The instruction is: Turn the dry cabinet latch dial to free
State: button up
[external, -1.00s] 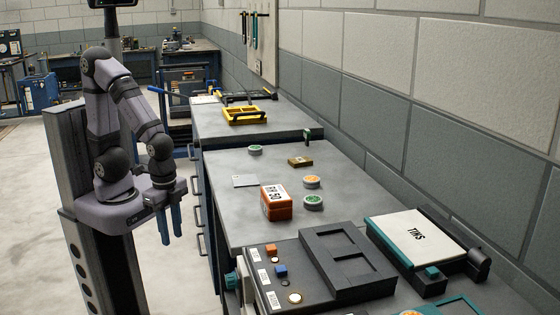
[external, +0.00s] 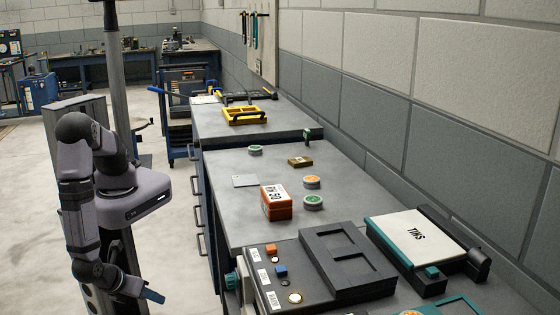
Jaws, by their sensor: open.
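A teal dial (external: 232,281) sticks out of the near-left side face of a dark cabinet-like box (external: 270,290) at the bottom of the view. It is the only dial I can make out; its marking and setting are too small to read. My gripper (external: 153,296) is low at the lower left, in the air over the floor side of the bench. Its blue fingers point right, toward the dial, with a clear gap between. The gripper is open and I see nothing in it.
On the box top are an orange button (external: 271,250), a blue button (external: 281,271) and a lit round button (external: 295,298). An orange box (external: 276,203) and several round tins sit on the grey bench. The floor at left is open.

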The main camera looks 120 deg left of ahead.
jog(key=w+d+m+t+y, duration=0.25)
jog(key=w+m+t, duration=0.25)
jog(key=w, duration=0.5)
jog(key=m+t+y, duration=0.3)
jog(key=m+t, duration=0.3)
jog(key=t, duration=0.2)
send_near(233, 281)
jog(key=a, duration=0.1)
jog(key=p+x, duration=0.1)
jog(key=x, duration=0.5)
jog(key=shift+a+f, duration=0.3)
jog(key=shift+a, duration=0.15)
jog(key=shift+w, duration=0.1)
jog(key=c, duration=1)
